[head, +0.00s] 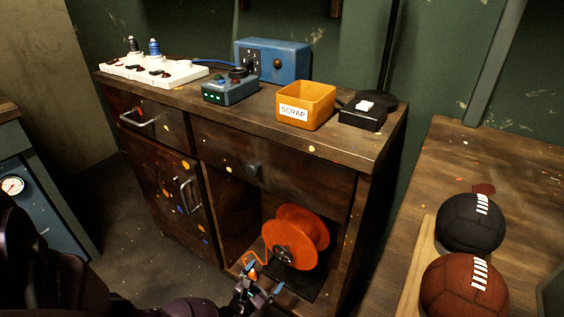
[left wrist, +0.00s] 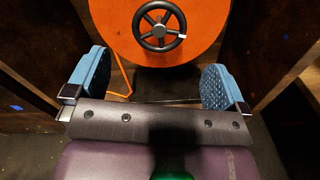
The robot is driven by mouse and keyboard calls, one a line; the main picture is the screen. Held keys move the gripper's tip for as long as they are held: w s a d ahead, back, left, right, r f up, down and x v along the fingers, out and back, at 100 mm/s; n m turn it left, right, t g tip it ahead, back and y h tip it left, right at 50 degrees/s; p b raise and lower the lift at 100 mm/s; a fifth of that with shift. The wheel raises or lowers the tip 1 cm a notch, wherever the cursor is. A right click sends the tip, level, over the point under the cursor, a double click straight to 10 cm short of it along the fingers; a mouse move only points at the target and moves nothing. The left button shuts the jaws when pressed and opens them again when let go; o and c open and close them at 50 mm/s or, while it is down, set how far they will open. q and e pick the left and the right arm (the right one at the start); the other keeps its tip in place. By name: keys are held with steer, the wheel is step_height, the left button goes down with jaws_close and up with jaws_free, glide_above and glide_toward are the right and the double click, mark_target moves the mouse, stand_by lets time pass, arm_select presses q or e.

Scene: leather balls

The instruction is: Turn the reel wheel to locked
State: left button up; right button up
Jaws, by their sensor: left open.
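The orange reel (head: 301,238) stands in the open lower compartment of the wooden cabinet. Its small black spoked wheel (head: 284,255) sits at the centre of the near face. In the left wrist view the reel (left wrist: 110,25) fills the top middle, and the wheel (left wrist: 160,25) shows a light mark at its right rim. My left gripper (head: 260,292) is in front of the reel. In the left wrist view its blue pads (left wrist: 157,80) are wide apart, empty, with the wheel beyond them. My right gripper is not in view.
The cabinet top (head: 345,142) holds a yellow SCRAP bin (head: 305,104), a blue box (head: 272,60), a small control box (head: 230,88) and a white power strip (head: 155,70). Compartment walls flank the reel. An orange cord (head: 250,263) hangs beside it. Two balls (head: 465,285) rest on the right table.

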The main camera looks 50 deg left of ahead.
mark_target(282, 255)
arm_select(q)
steer(key=b+x, duration=0.1)
steer(key=x, duration=0.7)
steer(key=shift+d+f, duration=0.1)
steer(key=shift+w+a+b, duration=0.2)
steer(key=shift+w+b, duration=0.15)
steer(key=shift+w, duration=0.3)
steer(key=c, duration=0.8)
